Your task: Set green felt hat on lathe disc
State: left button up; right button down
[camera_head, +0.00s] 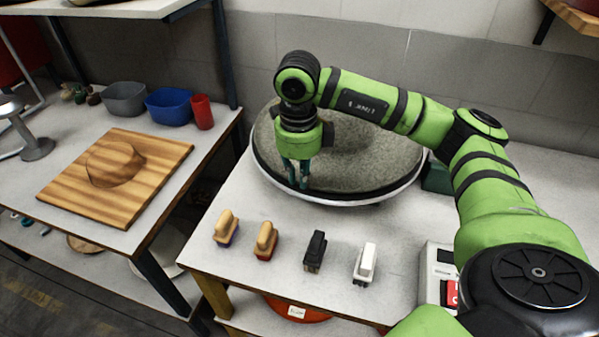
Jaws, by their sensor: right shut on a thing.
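A broad round grey-green piece with a felt-like speckled surface, which I take as the green felt hat (375,165), lies over the lathe disc. The disc's pale rim (345,200) shows around its front edge. My right gripper (296,182) points down at the left front part of the felt, with its fingers shut on it. The fingertips are small and the exact grip is hard to see. My right arm hides part of the back and the middle of the felt, so I cannot make out a crown. My left gripper is not in view.
Brushes with tan handles (266,240), a black brush (315,251) and a white one (366,263) stand along the front edge. A control box (437,272) is at right. On the left table are a wooden hat form (115,163), bins (168,106) and a red cup (202,111).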

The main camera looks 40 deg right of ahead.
jog(key=c, duration=1.2)
grip_release()
jog(key=shift+o, duration=0.2)
notch_tip(320, 180, up, 12)
jog(key=shift+a, duration=0.15)
jog(key=shift+s, duration=0.1)
